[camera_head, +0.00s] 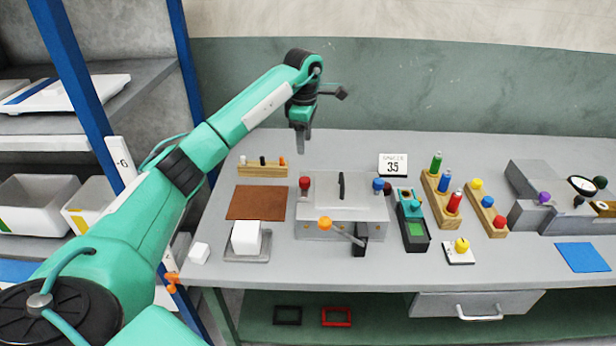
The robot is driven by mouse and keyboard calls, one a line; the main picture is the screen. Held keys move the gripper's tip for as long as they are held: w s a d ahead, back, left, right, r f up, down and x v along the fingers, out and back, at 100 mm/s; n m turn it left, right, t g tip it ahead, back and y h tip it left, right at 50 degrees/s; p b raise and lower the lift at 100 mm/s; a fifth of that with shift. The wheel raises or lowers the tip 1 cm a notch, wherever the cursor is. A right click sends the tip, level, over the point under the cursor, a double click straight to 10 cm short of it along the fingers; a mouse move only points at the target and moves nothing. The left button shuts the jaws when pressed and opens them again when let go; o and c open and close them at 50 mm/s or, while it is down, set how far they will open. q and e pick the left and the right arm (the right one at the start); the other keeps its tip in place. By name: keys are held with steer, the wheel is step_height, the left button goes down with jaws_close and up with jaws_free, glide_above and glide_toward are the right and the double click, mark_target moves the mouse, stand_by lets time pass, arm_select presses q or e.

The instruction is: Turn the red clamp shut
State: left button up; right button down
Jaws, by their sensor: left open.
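The red clamp (305,184) is a small red-topped knob at the back left corner of a grey press box (320,231). A blue-topped clamp (378,186) sits at the box's back right corner. A dark upright handle (341,184) stands on the lid between them. My left gripper (301,146) is open and empty, pointing down above and behind the red clamp, apart from it. The fingers look narrow from this side. My right gripper is not in view. Whether the red clamp is turned is too small to tell.
An orange-ball lever (325,223) sticks out at the box's front. A brown mat (257,203) and a white block (246,237) lie left of it. A green-black device (413,222) and peg blocks (440,196) stand right. Shelves with blue posts (70,75) stand far left.

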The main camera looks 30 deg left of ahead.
mark_target(304, 179)
arm_select(q)
step_height(304, 179, down, 14)
steer(key=p, duration=0.4)
steer(key=shift+r, duration=0.2)
steer(key=shift+c, duration=0.4)
steer(key=c, duration=0.9)
